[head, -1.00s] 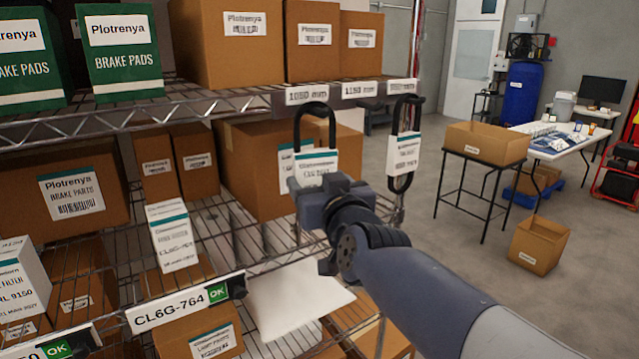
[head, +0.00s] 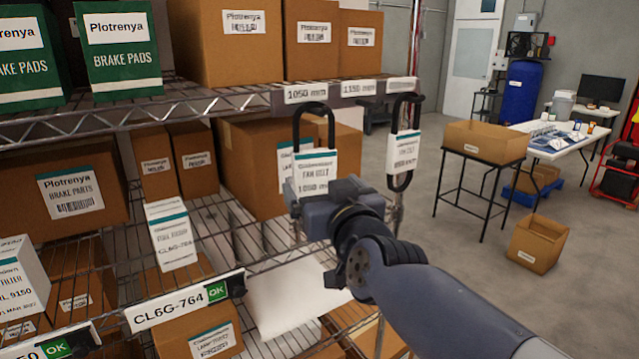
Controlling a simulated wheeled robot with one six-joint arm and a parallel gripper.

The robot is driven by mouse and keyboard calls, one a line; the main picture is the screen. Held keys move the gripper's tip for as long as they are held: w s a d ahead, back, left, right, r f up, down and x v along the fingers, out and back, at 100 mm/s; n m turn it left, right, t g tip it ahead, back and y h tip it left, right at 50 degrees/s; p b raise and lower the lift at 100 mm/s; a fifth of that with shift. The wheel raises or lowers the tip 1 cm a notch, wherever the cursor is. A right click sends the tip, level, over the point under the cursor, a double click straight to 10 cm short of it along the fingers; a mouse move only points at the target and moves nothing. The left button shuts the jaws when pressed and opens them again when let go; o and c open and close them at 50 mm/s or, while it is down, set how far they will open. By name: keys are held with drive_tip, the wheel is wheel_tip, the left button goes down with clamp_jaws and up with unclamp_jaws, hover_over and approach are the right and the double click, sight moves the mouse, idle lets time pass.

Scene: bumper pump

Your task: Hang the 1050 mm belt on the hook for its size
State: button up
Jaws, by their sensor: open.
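A black belt (head: 311,108) with a white sleeve reading fan belt 1050 mm (head: 316,170) hangs below the shelf-edge label 1050 mm (head: 306,92). The top of its loop is at the label; the hook itself is hard to make out. My gripper (head: 300,205) is open, just below and in front of the sleeve, and hides the belt's lower end. The fingertips are mostly hidden, and I cannot tell whether they touch the belt. A second black belt (head: 404,182) with a white sleeve hangs to the right, below the rightmost label (head: 401,85).
The label 1150 mm (head: 358,88) is between the two belts, with no belt seen below it. Cartons (head: 258,170) fill the wire shelf behind and left. A white package (head: 290,298) lies on the lower shelf. Open floor and a black stand (head: 484,180) are to the right.

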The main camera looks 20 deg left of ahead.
sight(316, 178)
drive_tip(key=p+v, duration=0.1)
drive_tip(key=v, duration=0.6)
drive_tip(key=shift+s+d, duration=0.25)
drive_tip(key=shift+s, duration=0.05)
drive_tip(key=shift+w, duration=0.1)
drive_tip(key=b+x, duration=0.1)
drive_tip(key=x, duration=1)
drive_tip(key=shift+s+d+r, duration=0.35)
drive_tip(key=shift+s+r, duration=0.05)
drive_tip(key=shift+s, duration=0.1)
drive_tip(key=shift+w, duration=0.1)
